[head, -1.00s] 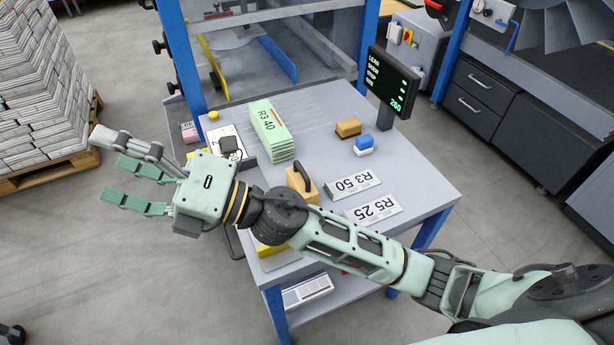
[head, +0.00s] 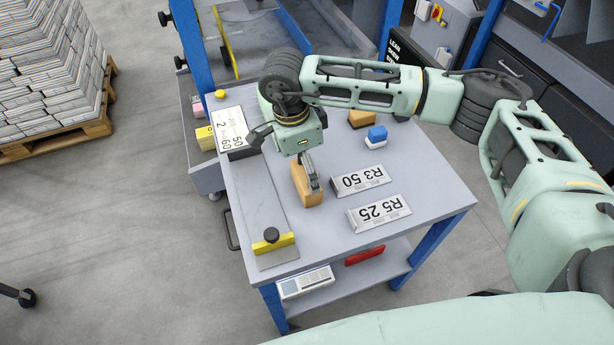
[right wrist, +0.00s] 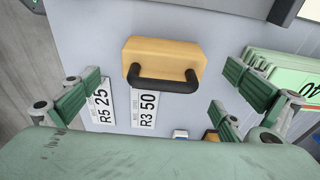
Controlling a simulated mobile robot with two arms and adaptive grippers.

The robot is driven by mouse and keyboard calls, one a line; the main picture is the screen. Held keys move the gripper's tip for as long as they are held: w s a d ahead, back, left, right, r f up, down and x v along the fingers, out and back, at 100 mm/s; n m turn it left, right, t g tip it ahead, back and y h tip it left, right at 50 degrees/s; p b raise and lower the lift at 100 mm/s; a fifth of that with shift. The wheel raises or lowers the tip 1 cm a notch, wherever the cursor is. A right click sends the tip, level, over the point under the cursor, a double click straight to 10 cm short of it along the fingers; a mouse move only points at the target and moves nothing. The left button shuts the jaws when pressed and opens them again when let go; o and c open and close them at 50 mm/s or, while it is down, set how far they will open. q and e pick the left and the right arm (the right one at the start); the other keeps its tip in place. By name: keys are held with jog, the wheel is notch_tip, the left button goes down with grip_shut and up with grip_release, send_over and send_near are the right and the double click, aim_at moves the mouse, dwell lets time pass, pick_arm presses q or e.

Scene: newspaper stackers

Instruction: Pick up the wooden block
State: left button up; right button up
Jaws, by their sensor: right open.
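The wooden block (head: 308,192) is tan with a black arched handle and stands on the grey table, left of the two number plates. In the right wrist view the block (right wrist: 165,52) lies ahead between the spread fingers, its black handle (right wrist: 163,84) facing the gripper. My right gripper (head: 288,152) is open and empty, pointing down over the block and partly hiding its handle in the head view. In the right wrist view the gripper (right wrist: 165,88) has green fingers wide apart on both sides, with no visible touch on the block. My left gripper is not in view.
Plates R3 50 (head: 361,180) and R5 25 (head: 379,212) lie right of the block. A blue-and-white block (head: 376,137) and an orange-brown block (head: 361,118) stand behind. A yellow bar with a black knob (head: 273,241) is at the front left. A green stack (right wrist: 285,75) shows in the wrist view.

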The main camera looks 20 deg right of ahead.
aim_at(305, 174)
jog(key=f, duration=0.2)
jog(key=f+p, duration=0.1)
jog(key=f, duration=0.3)
jog(key=shift+w+d+f, duration=0.15)
jog(key=shift+w+d, duration=0.1)
jog(key=shift+d, duration=0.1)
jog(key=shift+c, duration=0.3)
jog(key=c, duration=1.3)
